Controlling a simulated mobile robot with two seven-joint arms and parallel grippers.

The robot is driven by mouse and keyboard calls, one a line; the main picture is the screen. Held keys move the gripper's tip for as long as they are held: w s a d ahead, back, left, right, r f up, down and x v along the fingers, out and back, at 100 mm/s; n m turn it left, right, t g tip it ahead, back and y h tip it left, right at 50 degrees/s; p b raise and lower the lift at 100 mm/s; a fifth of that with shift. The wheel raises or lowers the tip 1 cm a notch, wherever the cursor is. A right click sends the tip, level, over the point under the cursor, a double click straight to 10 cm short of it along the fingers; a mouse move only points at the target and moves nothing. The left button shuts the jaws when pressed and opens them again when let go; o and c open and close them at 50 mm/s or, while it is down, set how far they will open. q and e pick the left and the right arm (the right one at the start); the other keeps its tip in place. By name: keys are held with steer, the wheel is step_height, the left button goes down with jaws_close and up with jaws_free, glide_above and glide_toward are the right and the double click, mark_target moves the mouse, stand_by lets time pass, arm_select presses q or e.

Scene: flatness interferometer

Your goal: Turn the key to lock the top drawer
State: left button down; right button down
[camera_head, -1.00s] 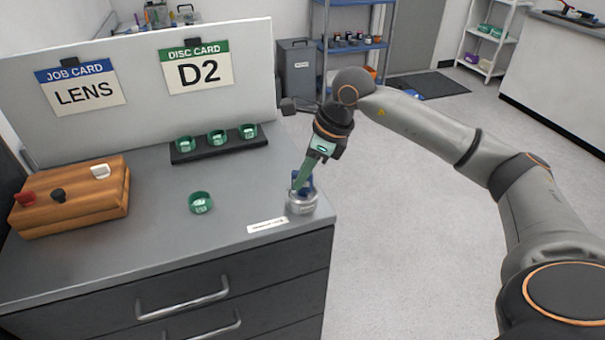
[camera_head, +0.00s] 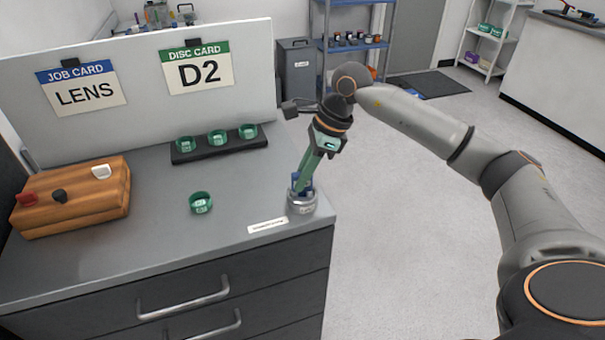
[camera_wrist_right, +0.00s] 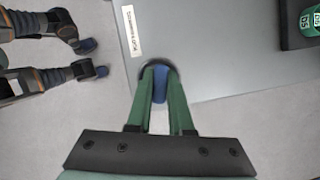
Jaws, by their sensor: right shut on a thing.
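A blue key (camera_head: 308,183) stands in a round silver lock (camera_head: 302,204) on the front right corner of the grey bench top. My right gripper (camera_head: 300,180) comes down from above with its green fingers around the key. In the right wrist view, the blue key (camera_wrist_right: 160,84) shows between the fingertips, and the gripper is shut on it. The lock's dark round rim shows behind the fingers there. The fingers hide part of the key. The top drawer (camera_head: 260,277) looks closed, flush with the bench front. My left gripper is not in view.
A green ring (camera_head: 201,203) lies on the bench left of the lock. A black rack (camera_head: 240,147) holds 3 more green rings. A wooden box (camera_head: 75,208) with knobs stands at left. A small white label (camera_head: 268,225) lies beside the lock. Floor right of the bench is clear.

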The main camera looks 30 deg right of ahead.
steer(key=n+g, duration=0.1)
steer(key=n, duration=0.2)
steer(key=shift+y, duration=0.3)
steer(key=c, duration=0.7)
jaws_free()
steer(key=shift+c, duration=0.2)
steer(key=w+v, duration=0.1)
steer(key=v, duration=1.1)
steer(key=shift+s+r, duration=0.3)
steer(key=shift+s, duration=0.05)
steer(key=shift+p, duration=0.3)
steer(key=p+v, duration=0.7)
steer(key=v, duration=0.1)
